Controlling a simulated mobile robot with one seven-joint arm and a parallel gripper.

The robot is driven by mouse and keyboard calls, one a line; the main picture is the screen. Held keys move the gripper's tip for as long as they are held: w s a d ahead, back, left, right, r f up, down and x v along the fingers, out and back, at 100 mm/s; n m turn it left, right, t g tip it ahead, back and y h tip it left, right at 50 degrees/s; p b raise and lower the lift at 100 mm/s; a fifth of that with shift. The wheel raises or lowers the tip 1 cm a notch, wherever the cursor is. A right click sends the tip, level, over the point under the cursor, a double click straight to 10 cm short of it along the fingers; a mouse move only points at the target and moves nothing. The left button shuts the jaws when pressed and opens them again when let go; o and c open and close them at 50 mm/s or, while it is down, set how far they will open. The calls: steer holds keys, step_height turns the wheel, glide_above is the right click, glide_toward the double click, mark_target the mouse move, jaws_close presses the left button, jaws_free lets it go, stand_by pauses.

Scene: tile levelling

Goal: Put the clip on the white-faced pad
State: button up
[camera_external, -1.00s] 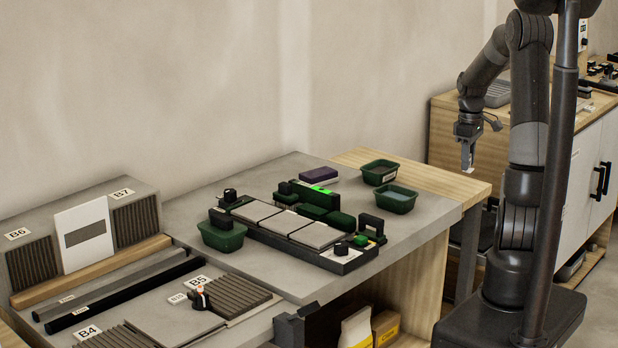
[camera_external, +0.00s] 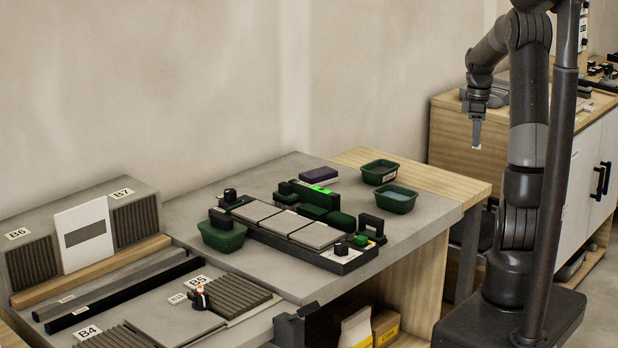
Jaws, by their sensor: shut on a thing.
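My gripper (camera_external: 476,146) hangs in the air at the right, in front of the wooden cabinet, well apart from the grey bench. It points down and is shut on a small, pale grey piece at its tip. The piece is too small to tell whether it is the clip. A small white-faced patch (camera_external: 329,256) shows at the near right end of the black tray (camera_external: 352,264), with a dark knob (camera_external: 341,249) at it. I cannot tell for sure that this is the white-faced pad. Several grey tiles (camera_external: 287,222) lie in a row on the tray.
Green bins stand at the tray's left (camera_external: 221,238) and at the bench's back right (camera_external: 396,199). Dark upright blocks (camera_external: 371,224) and green blocks (camera_external: 313,211) crowd around the tray. A purple-topped block (camera_external: 318,174) lies behind. A white board (camera_external: 84,235) leans at the left.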

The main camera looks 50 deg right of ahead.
steer(key=w+a+r+n, duration=0.1)
steer(key=w+a+n, duration=0.2)
steer(key=w, duration=0.5)
steer(key=w+a+r+n, duration=0.1)
steer(key=w+a+n, duration=0.25)
steer(key=w, duration=0.35)
steer(key=n, duration=0.6)
glide_above(316, 173)
steer(key=f, duration=0.6)
steer(key=shift+d+f, duration=0.2)
steer(key=shift+d, duration=0.1)
steer(key=shift+a+f, duration=0.2)
steer(key=shift+f, duration=1.95)
steer(key=o, duration=1)
steer(key=shift+f, duration=0.1)
steer(key=shift+c, duration=0.2)
